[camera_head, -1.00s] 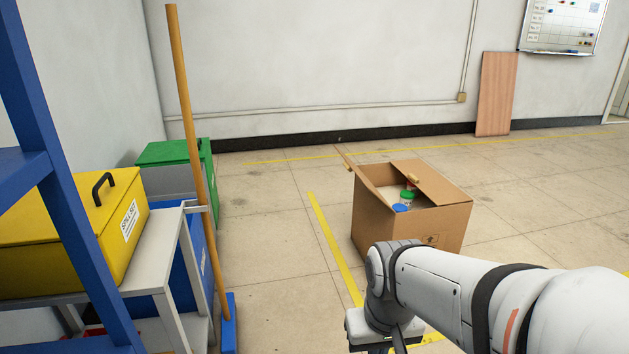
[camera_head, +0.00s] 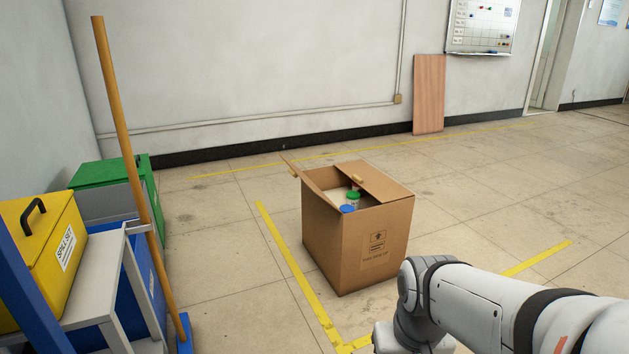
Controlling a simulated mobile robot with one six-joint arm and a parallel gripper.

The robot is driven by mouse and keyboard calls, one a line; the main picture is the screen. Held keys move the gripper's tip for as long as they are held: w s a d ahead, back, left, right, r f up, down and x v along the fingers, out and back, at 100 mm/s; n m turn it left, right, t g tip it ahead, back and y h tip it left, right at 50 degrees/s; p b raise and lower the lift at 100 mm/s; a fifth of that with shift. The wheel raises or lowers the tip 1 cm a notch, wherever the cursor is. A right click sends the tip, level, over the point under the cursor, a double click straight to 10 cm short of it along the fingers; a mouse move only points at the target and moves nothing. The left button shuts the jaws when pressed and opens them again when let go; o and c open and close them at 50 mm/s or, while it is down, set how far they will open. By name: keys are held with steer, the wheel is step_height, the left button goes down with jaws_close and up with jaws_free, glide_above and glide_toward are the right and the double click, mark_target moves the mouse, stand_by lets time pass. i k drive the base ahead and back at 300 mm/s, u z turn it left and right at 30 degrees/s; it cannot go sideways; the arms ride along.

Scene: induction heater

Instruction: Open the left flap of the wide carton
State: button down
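The wide carton (camera_head: 345,240) is a brown cardboard box standing on the floor near the middle of the view. Its top is partly open. A narrow flap (camera_head: 292,168) on its left side stands up and leans outward. Another flap (camera_head: 372,180) lies over the right part of the top. A green-lidded container (camera_head: 353,196) and a blue lid (camera_head: 348,208) show inside. My gripper is below the bottom edge of the frame, out of view.
A grey bench (camera_head: 97,272) with a yellow box (camera_head: 38,250) stands at left, beside a green-lidded bin (camera_head: 105,178). A wooden-handled broom (camera_head: 130,160) leans there. A brown board (camera_head: 429,95) leans on the back wall. The floor right of the carton is clear.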

mark_target(293, 169)
steer(key=z, duration=0.2)
steer(key=i, duration=1)
steer(key=z, duration=0.05)
